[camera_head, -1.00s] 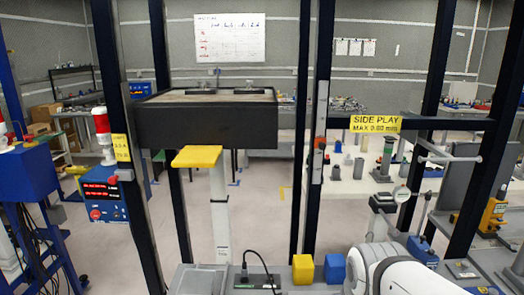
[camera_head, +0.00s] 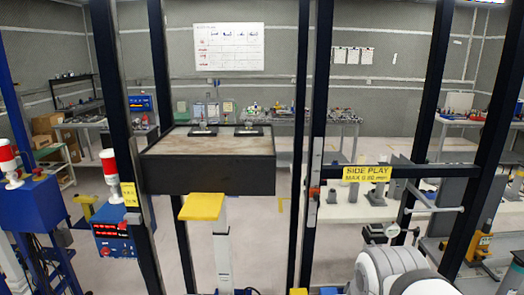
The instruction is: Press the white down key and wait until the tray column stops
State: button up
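A wide dark tray (camera_head: 208,176) with a brown top stands left of centre between dark upright posts. A yellow plate (camera_head: 202,206) sits below its front, next to a white column (camera_head: 222,250). A blue control box (camera_head: 113,236) with red displays stands at the left; its keys are too small to tell apart. I cannot make out a white down key in this view. A white rounded link of my arm (camera_head: 395,272) shows at the lower right. My gripper is not in view.
Dark posts (camera_head: 311,150) stand around the tray. A red and white lamp (camera_head: 110,176) is above the blue box. A yellow block (camera_head: 298,291) and a blue block (camera_head: 329,290) are cut by the bottom edge.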

grip_shut()
dwell(1.5)
